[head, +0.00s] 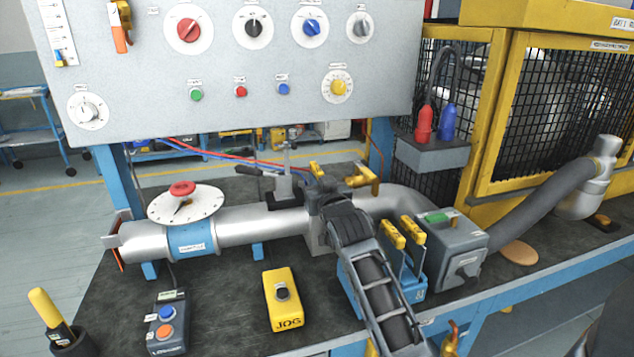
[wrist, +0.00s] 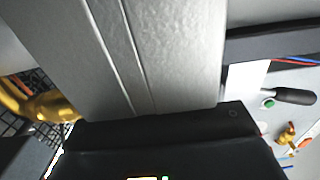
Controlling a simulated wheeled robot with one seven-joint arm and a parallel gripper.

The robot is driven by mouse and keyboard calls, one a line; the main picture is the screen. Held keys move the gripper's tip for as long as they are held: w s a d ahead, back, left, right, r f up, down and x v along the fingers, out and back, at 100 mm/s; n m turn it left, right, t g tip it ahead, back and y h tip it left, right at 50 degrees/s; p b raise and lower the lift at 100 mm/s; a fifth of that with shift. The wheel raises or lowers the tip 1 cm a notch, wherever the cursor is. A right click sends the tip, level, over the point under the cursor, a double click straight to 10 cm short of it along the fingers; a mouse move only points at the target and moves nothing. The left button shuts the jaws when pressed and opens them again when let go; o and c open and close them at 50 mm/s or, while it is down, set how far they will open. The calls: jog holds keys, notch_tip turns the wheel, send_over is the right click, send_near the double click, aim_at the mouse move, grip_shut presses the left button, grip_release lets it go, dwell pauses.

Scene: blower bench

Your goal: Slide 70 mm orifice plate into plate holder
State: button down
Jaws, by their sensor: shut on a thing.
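My gripper (head: 335,205) is at the plate holder (head: 318,240), a grey block in the silver duct line. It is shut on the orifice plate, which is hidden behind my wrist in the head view. How far the plate sits in the slot cannot be told, and no size label on it can be read. In the wrist view, grey metal with a long seam (wrist: 140,60) fills the middle, right in front of the dark gripper body (wrist: 165,150). Two yellow-handled plates (head: 403,236) stand in a blue rack (head: 412,268) right of my arm.
A clamp with a black lever (head: 250,170) stands behind the duct (head: 255,224). A yellow handle (head: 362,179) is close behind my gripper. A grey switch box (head: 455,250) stands right of the rack. A yellow JOG box (head: 283,299) is in front.

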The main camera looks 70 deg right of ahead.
jog(key=shift+f, duration=0.25)
jog(key=shift+r, duration=0.35)
dwell(0.4)
jog(key=c, duration=1.1)
grip_release()
jog(key=shift+c, duration=0.2)
jog(key=shift+f, duration=0.1)
jog(key=b+v, duration=0.1)
jog(key=v, duration=0.7)
